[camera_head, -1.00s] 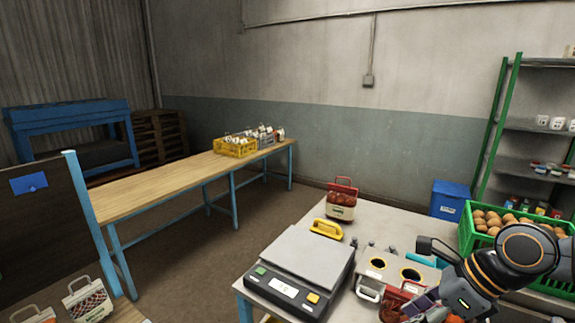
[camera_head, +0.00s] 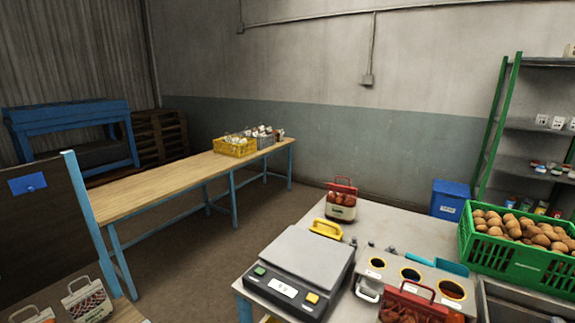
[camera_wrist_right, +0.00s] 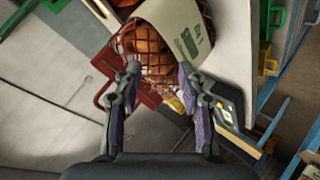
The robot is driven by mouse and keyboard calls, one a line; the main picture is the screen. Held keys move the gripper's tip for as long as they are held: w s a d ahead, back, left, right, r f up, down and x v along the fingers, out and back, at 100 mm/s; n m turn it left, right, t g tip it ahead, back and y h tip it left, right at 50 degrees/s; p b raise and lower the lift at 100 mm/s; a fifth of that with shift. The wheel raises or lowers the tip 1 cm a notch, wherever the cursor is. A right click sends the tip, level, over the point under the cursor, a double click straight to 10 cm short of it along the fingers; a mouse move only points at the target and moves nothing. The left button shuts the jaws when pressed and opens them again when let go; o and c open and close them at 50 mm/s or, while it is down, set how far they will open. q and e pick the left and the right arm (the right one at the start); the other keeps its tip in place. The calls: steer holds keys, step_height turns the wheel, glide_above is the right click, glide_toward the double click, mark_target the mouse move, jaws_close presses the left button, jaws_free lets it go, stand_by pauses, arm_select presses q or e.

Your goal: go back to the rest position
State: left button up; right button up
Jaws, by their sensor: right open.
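My right gripper (camera_wrist_right: 160,110) shows only in the right wrist view, with its two fingers apart and nothing gripped between them. Beyond the fingertips lies a net sack (camera_wrist_right: 140,45) with reddish-brown contents, a pale label and a red handle. In the head view a red-handled sack (camera_head: 408,306) stands at the front edge of the table, partly cut off by the frame. Another red-handled sack (camera_head: 341,200) stands upright at the table's far left corner. Neither of my arms shows in the head view now. My left gripper is not in view.
A scale (camera_head: 298,268) sits on the near table, with a yellow-handled tool (camera_head: 326,229) behind it. A block with round openings (camera_head: 411,276) stands to its right. A green crate (camera_head: 515,259) of potatoes is at the right. The table's back middle is clear.

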steer(key=s+a+f+m+g+y, duration=0.3)
steer(key=s+a+f+m+g, duration=0.3)
steer(key=s+f, duration=0.55)
steer(key=s+d+f+g, duration=0.1)
steer(key=s+f, duration=0.1)
steer(key=f, duration=1)
steer(key=s+d+f+g, duration=0.1)
steer(key=f+g, duration=0.1)
steer(key=f, duration=1)
steer(key=s+d+f+b, duration=0.1)
steer(key=s+f, duration=1.8)
steer(key=shift+s+d+g+b, duration=0.15)
steer(key=shift+s+g+b, duration=0.2)
steer(key=shift+g, duration=0.05)
